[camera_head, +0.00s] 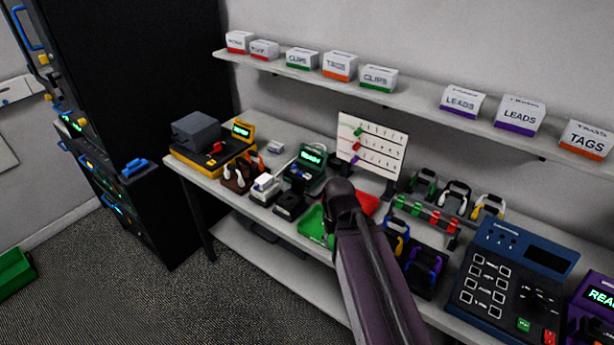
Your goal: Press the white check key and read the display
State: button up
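I cannot single out a white check key for certain. The blue panel (507,275) at the right has several white-edged keys, a green key (523,325), a red key (549,337) and a dark display (532,252). Lit displays reading READY show on the yellow station (242,131), the green station (313,156) and, cut by the right edge, the purple station (600,297). My dark arm reaches up from the bottom over the bench, ending near the green tray. No gripper fingers can be made out; the arm hides that spot.
The grey bench (232,190) is crowded with cable hooks and a colored clip rack (427,214). A green tray (312,226) and a red tray (368,203) flank my arm. A white board (371,145) stands behind. Labelled boxes line the shelf (405,101). A black cabinet stands left.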

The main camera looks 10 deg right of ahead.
grip_shut()
dwell(1.0)
